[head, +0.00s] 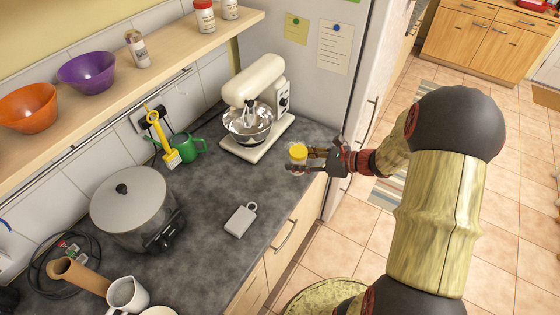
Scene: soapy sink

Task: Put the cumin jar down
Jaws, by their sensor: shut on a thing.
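My gripper (311,161) is at the right end of the dark countertop (222,182), near its front edge. It is shut on a small jar with a yellow lid (298,151), which I take to be the cumin jar; no label can be read. The jar looks upright. My fingers hide part of its body, and I cannot tell whether its base touches the counter or hangs just above it.
A cream stand mixer (254,105) stands behind and left of the jar. A grey board with a loop handle (240,219) lies near the front edge. A large lidded pot (134,208) and a green watering can (189,148) are further left. The counter between mixer and board is bare.

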